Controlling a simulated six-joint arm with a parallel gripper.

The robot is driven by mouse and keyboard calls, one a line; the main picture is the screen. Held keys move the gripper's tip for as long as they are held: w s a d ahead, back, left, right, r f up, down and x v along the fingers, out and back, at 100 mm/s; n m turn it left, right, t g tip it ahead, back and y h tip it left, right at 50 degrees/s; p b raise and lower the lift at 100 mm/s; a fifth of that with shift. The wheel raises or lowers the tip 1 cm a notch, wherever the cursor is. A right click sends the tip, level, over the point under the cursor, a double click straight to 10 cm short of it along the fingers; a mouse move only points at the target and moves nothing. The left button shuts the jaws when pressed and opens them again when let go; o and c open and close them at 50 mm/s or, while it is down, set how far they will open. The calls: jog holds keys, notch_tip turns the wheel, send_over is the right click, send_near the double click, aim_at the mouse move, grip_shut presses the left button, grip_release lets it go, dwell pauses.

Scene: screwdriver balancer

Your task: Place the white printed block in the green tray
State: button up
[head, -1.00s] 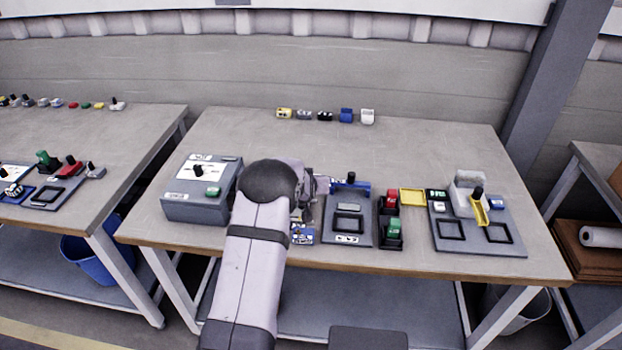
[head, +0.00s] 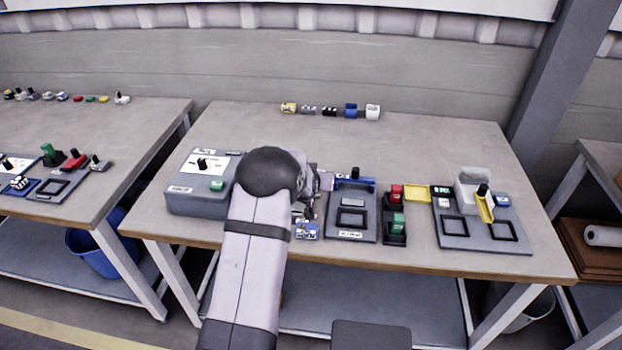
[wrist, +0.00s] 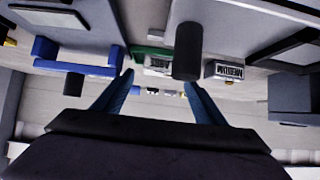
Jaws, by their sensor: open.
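My gripper (head: 310,208) hangs between the grey box and the grey fixture, partly hidden by my arm. In the wrist view its two blue fingers (wrist: 158,80) stand apart with nothing between them. Things appear upside down there. A white block printed "MEDIUM" (wrist: 225,70) shows beyond the right finger, apart from it. A green strip (wrist: 150,51), possibly the green tray, shows beyond the fingertips with another pale printed piece (wrist: 157,66) against it. I cannot tell whether that piece is inside. My arm hides this area in the head view.
A dark upright cylinder (wrist: 188,50) stands close to the right finger. A fixture with a blue bar (head: 350,184) is right of my gripper; a grey box (head: 190,205) is left. A blue printed piece (head: 306,231) lies near the front.

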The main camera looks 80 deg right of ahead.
jog(key=b+v, duration=0.1)
jog(key=v, duration=0.8)
jog(key=shift+a+r, duration=0.1)
jog(key=shift+r, duration=0.05)
